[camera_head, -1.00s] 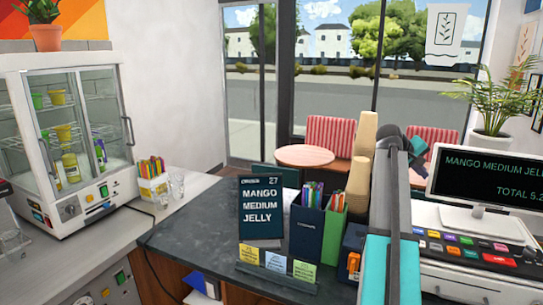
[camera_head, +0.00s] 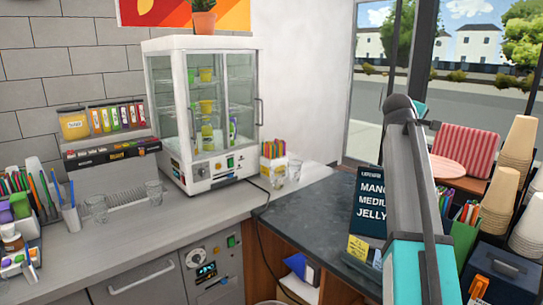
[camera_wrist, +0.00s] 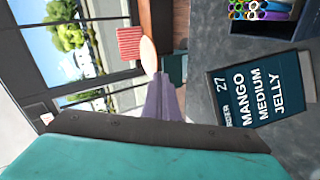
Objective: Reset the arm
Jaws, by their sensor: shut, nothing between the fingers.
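My arm (camera_head: 414,190), grey with teal parts, rises on the right of the head view in front of the order sign. My gripper (camera_wrist: 161,98) shows in the wrist view as a narrow grey-purple pair of fingers, closed together with nothing between them. In the head view the gripper is mostly hidden behind the arm. The order sign (camera_wrist: 262,93), reading MANGO MEDIUM JELLY, is to the right of the fingers in the tilted wrist view, apart from them. In the head view the sign (camera_head: 368,205) is partly covered by my arm.
A glass display cabinet (camera_head: 203,110) stands on the left counter (camera_head: 150,246). Clear glasses, straws and sauce bottles are around it. Stacked paper cups (camera_head: 498,190) and a pen holder (camera_head: 464,238) stand close to the right of my arm. The dark counter (camera_head: 300,215) has bare room left of the sign.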

